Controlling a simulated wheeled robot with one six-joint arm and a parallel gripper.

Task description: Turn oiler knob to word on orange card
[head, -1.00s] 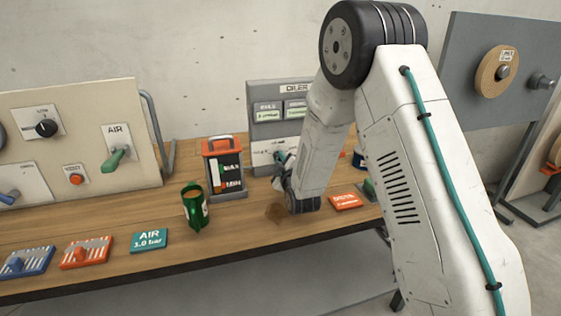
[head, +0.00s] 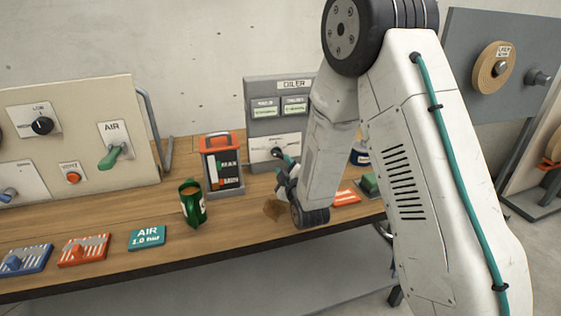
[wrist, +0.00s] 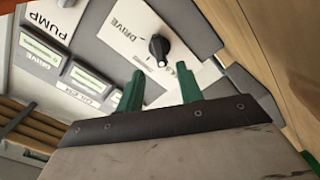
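The grey oiler panel (head: 262,128) stands at the back of the bench. Its black knob (wrist: 159,47) sits on a white plate in the wrist view, with the word DRIVE beside it and a short tick mark near it. Another word on the plate is partly hidden by a finger. In the head view the knob (head: 277,153) shows just beyond my fingers. My gripper (wrist: 160,70) has two green fingers, apart and empty, with the knob ahead of the gap. The orange card (head: 346,197) lies on the bench, partly covered by my arm; its word is unreadable now.
A teal AIR card (head: 147,237) lies in front. A dark blue container (head: 360,155) and green block (head: 370,184) are right of my arm.

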